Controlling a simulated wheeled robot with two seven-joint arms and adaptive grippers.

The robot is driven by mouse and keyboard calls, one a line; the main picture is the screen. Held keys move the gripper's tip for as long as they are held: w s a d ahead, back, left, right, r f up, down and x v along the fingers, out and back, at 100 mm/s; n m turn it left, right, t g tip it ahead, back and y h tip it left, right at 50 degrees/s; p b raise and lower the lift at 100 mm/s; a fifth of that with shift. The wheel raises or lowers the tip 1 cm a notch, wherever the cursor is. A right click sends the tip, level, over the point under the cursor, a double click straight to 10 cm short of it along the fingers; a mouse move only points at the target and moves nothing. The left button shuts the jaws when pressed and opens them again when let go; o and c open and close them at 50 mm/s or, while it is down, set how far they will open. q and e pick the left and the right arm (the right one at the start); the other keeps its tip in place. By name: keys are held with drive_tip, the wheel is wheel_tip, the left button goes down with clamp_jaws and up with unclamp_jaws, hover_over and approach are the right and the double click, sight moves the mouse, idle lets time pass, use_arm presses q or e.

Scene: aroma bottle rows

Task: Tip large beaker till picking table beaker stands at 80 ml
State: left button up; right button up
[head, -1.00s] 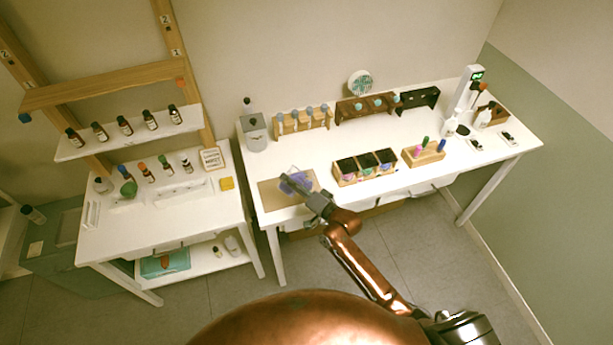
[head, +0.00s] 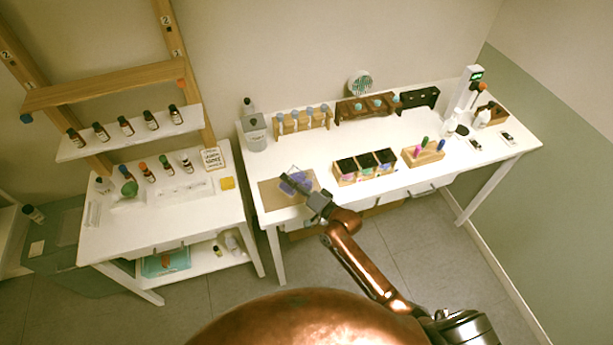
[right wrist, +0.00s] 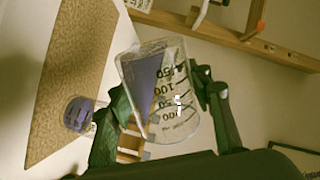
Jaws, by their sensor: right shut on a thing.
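My right gripper (head: 308,193) is shut on the large beaker (right wrist: 160,95), a clear glass with black graduations, over the mat at the left end of the right table. In the right wrist view the large beaker is tilted, with purple liquid lying along its left wall. The table beaker (right wrist: 78,113) stands on the mat, left of the gripper fingers, and holds purple liquid. Its scale cannot be read from here. In the head view the two beakers blend into a purple patch (head: 294,182). No stream between them can be made out. My left gripper is not in view.
The brown mat (head: 275,197) lies at the table's left front. Black-topped boxes (head: 365,166) stand right of it. A rack of bottles (head: 303,121) and a grey canister (head: 256,133) stand behind. A left table (head: 150,222) holds several small bottles.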

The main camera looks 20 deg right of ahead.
drive_tip(key=shift+r+p, duration=0.15)
drive_tip(key=shift+p, duration=0.15)
drive_tip(key=shift+m+p, duration=0.6)
drive_tip(key=shift+p, duration=0.1)
idle(2.8)
drive_tip(key=shift+f, duration=0.25)
drive_tip(key=shift+f+n, duration=0.15)
drive_tip(key=shift+n, duration=0.45)
drive_tip(key=shift+f+n, duration=0.1)
drive_tip(key=shift+n, duration=0.6)
